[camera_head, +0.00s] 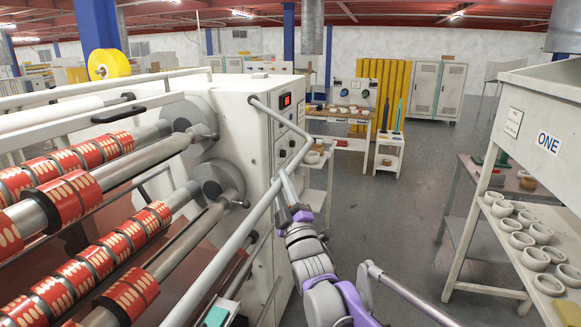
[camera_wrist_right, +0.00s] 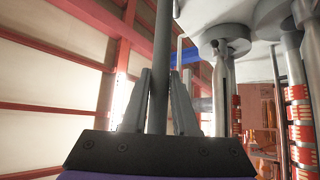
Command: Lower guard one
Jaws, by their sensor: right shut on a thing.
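A grey tubular guard bar (camera_head: 236,243) runs along the front of the white rewinding machine. It bends near the red display and slopes down toward the bottom of the head view. My right gripper (camera_head: 287,190) is shut on this bar, near its bend. In the right wrist view the guard bar (camera_wrist_right: 161,65) stands between the two fingers of the right gripper (camera_wrist_right: 162,95). The guard bar is raised in front of the rolls. My left gripper is not in view.
The white machine (camera_head: 233,110) carries red-and-cream tape rolls (camera_head: 82,187) on shafts at left. Another grey bar (camera_head: 405,292) crosses at lower right. Grey floor is clear between.

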